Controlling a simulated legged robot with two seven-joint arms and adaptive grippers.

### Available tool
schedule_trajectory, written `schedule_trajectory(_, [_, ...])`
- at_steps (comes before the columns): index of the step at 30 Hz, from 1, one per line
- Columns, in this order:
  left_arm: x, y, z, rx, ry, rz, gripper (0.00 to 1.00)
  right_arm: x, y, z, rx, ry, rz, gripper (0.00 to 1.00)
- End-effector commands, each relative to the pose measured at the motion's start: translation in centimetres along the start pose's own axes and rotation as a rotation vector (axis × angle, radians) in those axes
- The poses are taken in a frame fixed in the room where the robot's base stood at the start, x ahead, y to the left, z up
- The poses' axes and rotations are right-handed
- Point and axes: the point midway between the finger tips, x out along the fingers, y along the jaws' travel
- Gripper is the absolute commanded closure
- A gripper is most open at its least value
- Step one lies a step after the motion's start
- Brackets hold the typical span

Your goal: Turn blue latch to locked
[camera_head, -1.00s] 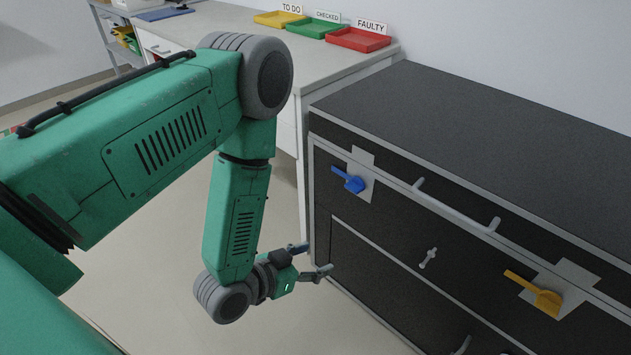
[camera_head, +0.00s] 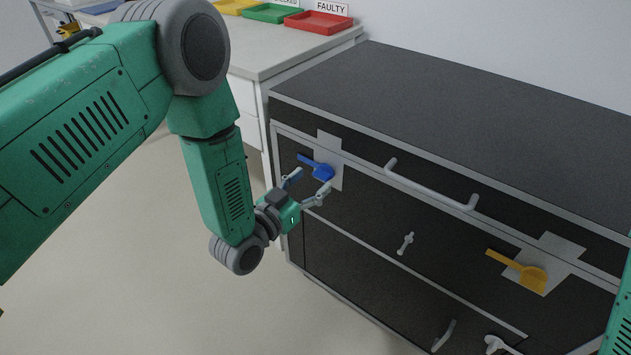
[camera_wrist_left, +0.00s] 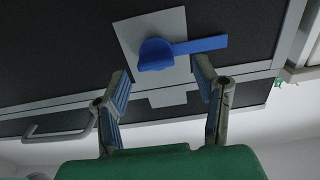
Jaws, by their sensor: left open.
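The blue latch (camera_head: 322,172) sits on a pale plate (camera_head: 331,147) near the upper left of the dark cabinet's front. Its lever points left and slightly up in the head view. The left wrist view shows the latch (camera_wrist_left: 157,54) with its lever pointing right. My left gripper (camera_head: 311,182) is open and empty just in front of the latch, its fingers spread toward it. In the left wrist view the latch's round end lies beyond the gap between the fingertips (camera_wrist_left: 163,70), with the lever past the right finger. Contact cannot be told.
A yellow latch (camera_head: 530,274) on another pale plate is further right on the cabinet (camera_head: 460,130). A white table (camera_head: 265,65) with coloured trays stands behind left. A green part of mine shows at right.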

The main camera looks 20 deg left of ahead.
Motion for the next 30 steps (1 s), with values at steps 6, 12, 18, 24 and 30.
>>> schedule_trajectory(6, [1.9, 0.1, 0.1, 0.000, -0.001, 0.001, 0.45, 0.6, 0.0, 0.0, 0.000, 0.000, 0.000, 0.60])
schedule_trajectory(12, [2.1, 0.0, 0.0, 0.000, -0.002, 0.001, 0.45, 0.5, 0.0, 0.0, 0.000, 0.000, 0.000, 0.60])
schedule_trajectory(18, [2.1, 0.0, 0.0, 0.000, -0.002, 0.001, 0.77, 0.5, 0.0, 0.0, 0.000, 0.000, 0.000, 0.60])
schedule_trajectory(24, [2.1, -0.1, 0.0, 0.001, -0.002, -0.001, 1.00, 0.5, 0.0, 0.0, 0.000, 0.000, 0.000, 0.60])
schedule_trajectory(30, [3.0, -0.5, 0.0, 0.031, 0.001, -0.001, 1.00, 0.9, 0.0, 0.0, 0.000, 0.001, 0.000, 0.60])
